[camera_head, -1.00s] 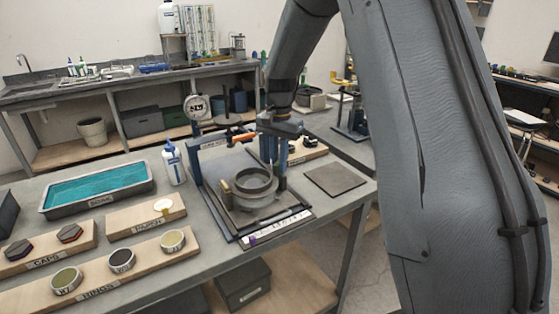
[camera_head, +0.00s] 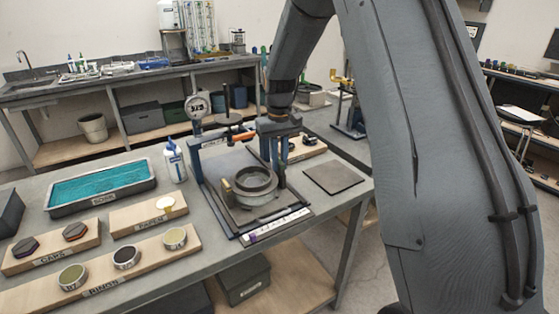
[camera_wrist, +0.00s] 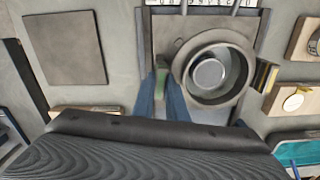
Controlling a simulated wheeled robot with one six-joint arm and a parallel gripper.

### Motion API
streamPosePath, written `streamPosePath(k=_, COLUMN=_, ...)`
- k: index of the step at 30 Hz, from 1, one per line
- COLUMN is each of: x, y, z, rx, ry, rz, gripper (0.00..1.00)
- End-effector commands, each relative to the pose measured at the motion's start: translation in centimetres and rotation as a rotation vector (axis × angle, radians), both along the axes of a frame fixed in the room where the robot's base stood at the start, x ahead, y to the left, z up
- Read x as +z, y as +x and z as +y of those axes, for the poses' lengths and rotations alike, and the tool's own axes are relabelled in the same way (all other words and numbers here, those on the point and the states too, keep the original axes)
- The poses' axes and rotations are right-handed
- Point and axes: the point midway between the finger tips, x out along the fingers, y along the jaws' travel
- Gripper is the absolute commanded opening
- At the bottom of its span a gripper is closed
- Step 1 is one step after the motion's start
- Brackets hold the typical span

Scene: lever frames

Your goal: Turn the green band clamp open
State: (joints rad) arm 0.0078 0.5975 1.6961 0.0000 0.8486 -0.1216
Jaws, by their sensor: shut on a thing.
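The green band clamp (camera_wrist: 161,82) shows in the wrist view as a short green piece beside the round metal pot (camera_wrist: 240,70). My gripper (camera_wrist: 159,92) has its two blue fingers on either side of the green piece, shut on it. In the head view the pot's ring (camera_head: 250,190) sits on a dark plate, and my gripper (camera_head: 272,158) reaches down just behind it and to its right. The clamp is hidden in the head view. How far it is turned cannot be told.
A blue frame (camera_head: 197,160) with an orange-ended piece (camera_head: 241,137) stands around the plate. A dial gauge (camera_head: 198,106), a white bottle (camera_head: 175,162) and a teal-filled basin (camera_head: 103,184) are close by. Wooden trays with caps and rings lie at the left. A flat dark square (camera_head: 333,179) lies at the right.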

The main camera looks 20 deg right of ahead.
Motion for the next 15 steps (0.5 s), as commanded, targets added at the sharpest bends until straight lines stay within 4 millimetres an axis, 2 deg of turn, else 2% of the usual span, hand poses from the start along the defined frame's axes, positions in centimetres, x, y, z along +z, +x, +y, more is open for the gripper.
streamPosePath(k=6, x=0.16, y=0.1, z=-0.03, rx=0.109, ry=-0.001, rz=-0.003, gripper=0.0)
streamPosePath(k=15, x=0.16, y=0.13, z=-0.05, rx=0.173, ry=0.0, rz=-0.004, gripper=0.0)
